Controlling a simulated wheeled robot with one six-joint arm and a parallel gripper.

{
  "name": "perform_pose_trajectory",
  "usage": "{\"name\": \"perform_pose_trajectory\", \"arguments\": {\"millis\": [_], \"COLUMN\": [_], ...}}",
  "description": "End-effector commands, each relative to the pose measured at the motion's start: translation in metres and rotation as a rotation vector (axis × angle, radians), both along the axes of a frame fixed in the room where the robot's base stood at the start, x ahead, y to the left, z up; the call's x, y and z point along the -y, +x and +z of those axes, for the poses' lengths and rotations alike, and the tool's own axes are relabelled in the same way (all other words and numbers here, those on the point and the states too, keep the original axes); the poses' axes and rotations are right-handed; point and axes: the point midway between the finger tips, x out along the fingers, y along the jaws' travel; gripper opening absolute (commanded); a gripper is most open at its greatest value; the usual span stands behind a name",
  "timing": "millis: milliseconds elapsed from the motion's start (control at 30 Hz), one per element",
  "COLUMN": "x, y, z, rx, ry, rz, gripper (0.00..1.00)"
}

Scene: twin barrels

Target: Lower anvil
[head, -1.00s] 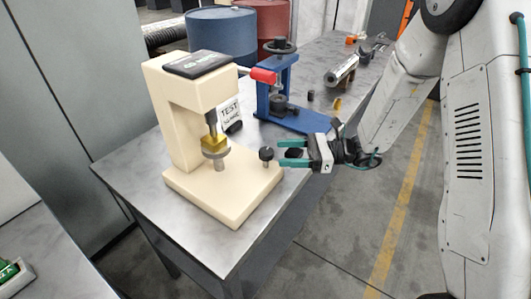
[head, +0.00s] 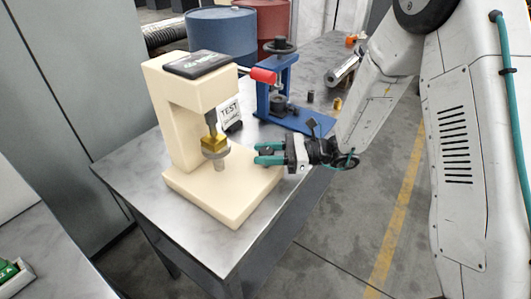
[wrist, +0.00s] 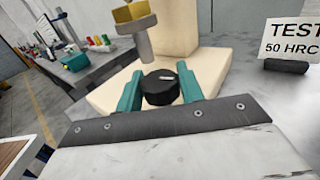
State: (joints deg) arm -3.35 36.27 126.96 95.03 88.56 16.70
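The cream hardness tester (head: 187,125) stands on the metal table. Its grey anvil (head: 217,153) is a round disc on a short post, with a yellow block (head: 214,142) on it under the indenter (head: 211,120). The anvil (wrist: 137,24) and block (wrist: 132,10) also show at the top of the wrist view. A black knob (wrist: 160,88) with a white mark sits at the tester's base. My gripper (head: 268,154) has its green fingers on either side of the knob, apparently touching it. In the wrist view my gripper (wrist: 160,90) frames the knob closely.
A blue press (head: 283,95) with a red handle stands behind my gripper. A sign reading TEST (wrist: 292,38) stands near the tester. A metal cylinder (head: 343,70) lies farther back on the table (head: 150,200). Blue (head: 222,35) and red barrels stand behind.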

Motion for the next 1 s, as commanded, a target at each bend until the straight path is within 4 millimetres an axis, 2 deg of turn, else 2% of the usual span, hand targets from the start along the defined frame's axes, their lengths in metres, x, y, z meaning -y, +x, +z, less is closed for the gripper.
{"name": "perform_pose_trajectory", "arguments": {"millis": [367, 1000], "x": [-0.0001, -0.0008], "y": [-0.0006, -0.0005], "z": [0.0000, -0.0005], "rx": [-0.001, -0.002], "ry": [-0.001, -0.003], "rz": [-0.087, -0.598], "gripper": [0.15, 0.15]}}
